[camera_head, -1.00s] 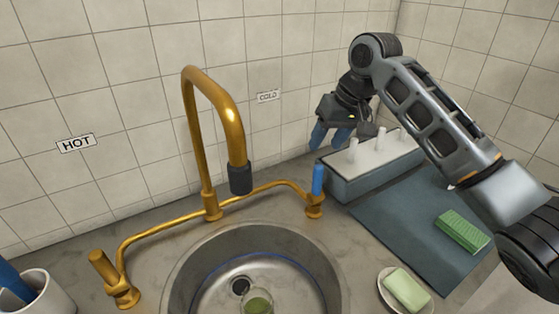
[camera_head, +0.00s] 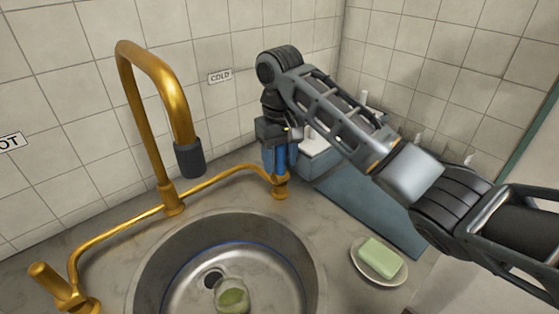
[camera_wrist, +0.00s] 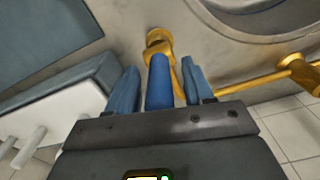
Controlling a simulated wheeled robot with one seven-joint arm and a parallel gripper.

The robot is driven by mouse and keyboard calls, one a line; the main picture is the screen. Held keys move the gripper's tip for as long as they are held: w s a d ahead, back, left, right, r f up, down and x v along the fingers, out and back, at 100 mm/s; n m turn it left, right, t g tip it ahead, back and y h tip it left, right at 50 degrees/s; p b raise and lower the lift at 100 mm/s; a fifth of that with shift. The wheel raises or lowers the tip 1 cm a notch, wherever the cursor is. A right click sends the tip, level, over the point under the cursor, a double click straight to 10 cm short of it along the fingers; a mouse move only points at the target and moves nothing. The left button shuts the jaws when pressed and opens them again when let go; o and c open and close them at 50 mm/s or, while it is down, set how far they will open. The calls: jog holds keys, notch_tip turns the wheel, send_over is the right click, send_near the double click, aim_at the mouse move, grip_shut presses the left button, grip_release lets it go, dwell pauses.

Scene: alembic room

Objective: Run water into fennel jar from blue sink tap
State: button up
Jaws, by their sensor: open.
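The fennel jar (camera_head: 232,296), clear with green inside, stands in the round steel sink (camera_head: 150,285) near the drain. The brass tap spout (camera_head: 188,158) hangs over the sink's back, with a dark nozzle. No water shows coming from it. The blue tap handle (camera_wrist: 159,82) sits on the brass valve at the right, below the COLD label (camera_head: 220,77). My gripper (camera_head: 280,168) is at this handle, pointing down. In the wrist view, my gripper (camera_wrist: 158,88) is open, with one blue finger on each side of the handle and small gaps between.
A brass handle (camera_head: 50,284) stands at the left, on the HOT side. A soap bar (camera_head: 380,257) lies on a dish at the right. A blue-grey rack with white pegs (camera_head: 318,160) and a mat (camera_head: 370,210) lie behind my arm.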

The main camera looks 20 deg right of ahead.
jog(key=shift+f, duration=0.25)
grip_shut()
dwell(0.3)
